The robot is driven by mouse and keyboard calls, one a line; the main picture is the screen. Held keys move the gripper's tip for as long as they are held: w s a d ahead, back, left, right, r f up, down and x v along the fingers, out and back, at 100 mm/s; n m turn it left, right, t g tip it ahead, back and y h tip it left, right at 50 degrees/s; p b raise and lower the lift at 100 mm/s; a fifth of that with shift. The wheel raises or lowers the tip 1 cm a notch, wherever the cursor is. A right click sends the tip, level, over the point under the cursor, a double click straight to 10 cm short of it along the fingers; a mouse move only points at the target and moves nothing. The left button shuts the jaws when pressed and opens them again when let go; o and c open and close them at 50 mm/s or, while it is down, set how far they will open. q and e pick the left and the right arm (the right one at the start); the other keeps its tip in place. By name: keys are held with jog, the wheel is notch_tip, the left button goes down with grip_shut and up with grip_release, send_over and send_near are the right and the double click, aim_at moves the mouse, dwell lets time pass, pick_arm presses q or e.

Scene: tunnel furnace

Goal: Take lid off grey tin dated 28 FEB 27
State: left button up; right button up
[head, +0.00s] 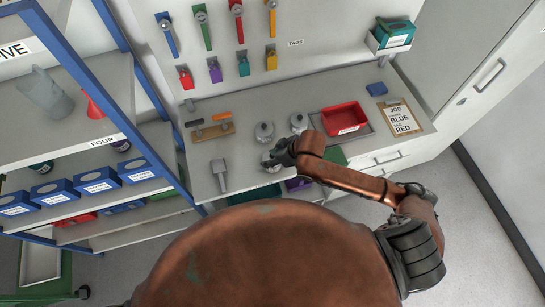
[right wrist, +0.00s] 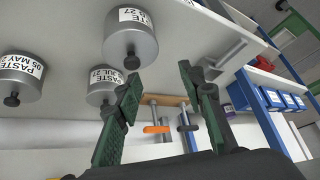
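Three grey tins with knobbed lids stand on the bench. In the right wrist view they appear upside down. The nearest tin (right wrist: 130,42) has a label reading PASTE with a date ending in 27; the rest is cut off. A second tin (right wrist: 103,90) reads PASTE and JUL 27, and a third tin (right wrist: 22,78) reads PASTE 05 MAY. In the head view, one tin (head: 264,131) and another tin (head: 299,121) stand behind my right gripper (head: 276,156). It also shows in the right wrist view (right wrist: 160,75), fingers apart and nothing between them. My left gripper is not in view.
A red tray (head: 345,118) and a clipboard (head: 405,117) lie to the right on the bench. A wooden rack (head: 212,131) and a grey tool (head: 220,175) lie to the left. Blue-framed shelves (head: 95,75) stand at the left.

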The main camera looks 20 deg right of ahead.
jog(key=d+r+g+h, duration=0.1)
jog(key=d+r+h, duration=0.1)
jog(key=d+r, duration=0.15)
jog(key=shift+n, duration=0.3)
jog(key=shift+w+p+x, duration=0.1)
jog(key=shift+p+x, duration=0.2)
jog(key=shift+x, duration=1.8)
jog(key=shift+w+p+x, duration=0.15)
jog(key=shift+p+x, duration=0.15)
jog(key=shift+x, duration=1.75)
jog(key=shift+d, duration=0.2)
jog(key=shift+c, duration=0.6)
grip_shut()
jog(key=shift+r, duration=0.1)
